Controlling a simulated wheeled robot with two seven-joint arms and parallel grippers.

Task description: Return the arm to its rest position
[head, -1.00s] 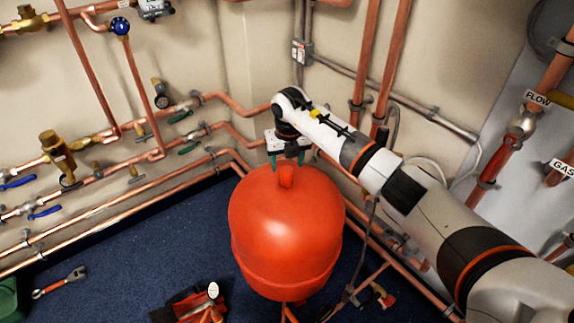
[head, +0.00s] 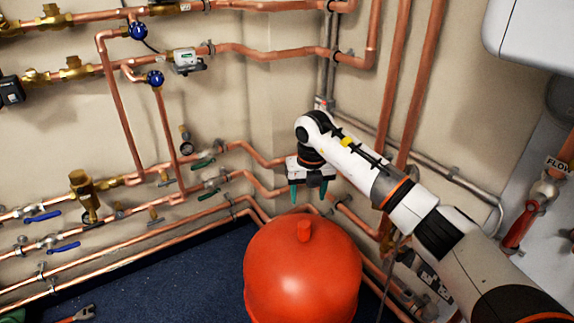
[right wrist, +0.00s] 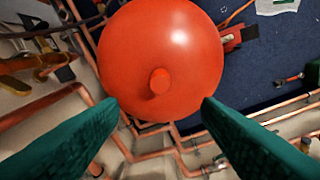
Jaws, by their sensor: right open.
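My right arm comes in from the right in the head view. Its gripper (head: 309,192) has green fingers that point down, apart and with nothing between them. It hangs above and behind the red tank (head: 300,275), clear of the tank's top knob (head: 304,231). In the right wrist view the two green fingers (right wrist: 160,110) are spread wide, with the round red tank (right wrist: 165,50) and its knob (right wrist: 159,80) beyond them. My left gripper is not in view.
Copper pipes (head: 215,54) with valves run along the walls behind and left of the gripper. A white box (head: 533,40) hangs at the upper right. The blue floor (head: 170,275) is open left of the tank. A wrench (head: 83,314) lies at the lower left.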

